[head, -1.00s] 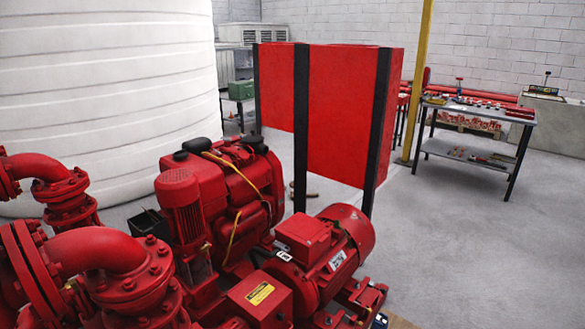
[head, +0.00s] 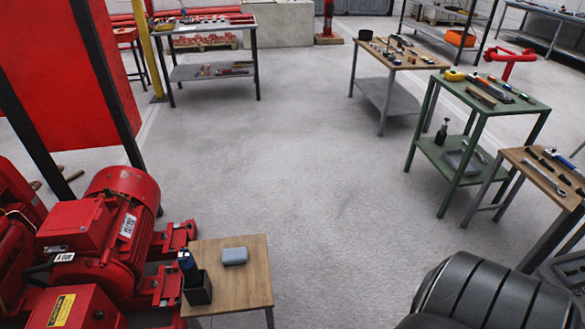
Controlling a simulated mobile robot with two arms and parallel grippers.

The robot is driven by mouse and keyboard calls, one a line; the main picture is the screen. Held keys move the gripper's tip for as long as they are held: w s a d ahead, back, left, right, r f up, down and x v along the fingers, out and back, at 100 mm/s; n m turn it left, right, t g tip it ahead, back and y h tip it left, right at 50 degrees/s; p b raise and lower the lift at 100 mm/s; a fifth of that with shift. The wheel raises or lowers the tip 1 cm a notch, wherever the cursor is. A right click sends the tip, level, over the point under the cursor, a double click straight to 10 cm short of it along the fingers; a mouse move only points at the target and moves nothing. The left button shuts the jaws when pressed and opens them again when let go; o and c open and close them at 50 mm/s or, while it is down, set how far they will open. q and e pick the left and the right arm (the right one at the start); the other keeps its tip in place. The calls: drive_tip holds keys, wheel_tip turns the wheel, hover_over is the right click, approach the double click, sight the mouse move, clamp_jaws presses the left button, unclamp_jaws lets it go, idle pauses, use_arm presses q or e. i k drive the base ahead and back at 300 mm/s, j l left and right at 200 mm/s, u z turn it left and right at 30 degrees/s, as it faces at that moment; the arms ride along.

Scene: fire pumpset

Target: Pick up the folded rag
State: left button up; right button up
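A small flat grey-blue item with rounded edges, which looks like the folded rag (head: 235,256), lies on a small wooden-topped table (head: 235,287) at the lower left of the head view. A black open holder (head: 198,289) with a dark blue-topped bottle (head: 187,264) stands left of it on the same table. Neither of my grippers is in view, and nothing touches the rag.
The red motor and pumpset (head: 110,230) stand close against the table's left side. A green workbench (head: 490,95), a wooden-topped bench (head: 385,62) and another tool table (head: 550,180) stand to the right. The grey floor (head: 300,160) between is clear.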

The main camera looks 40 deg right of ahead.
sight(233, 256)
drive_tip(key=z, duration=0.8)
drive_tip(key=l, duration=0.15)
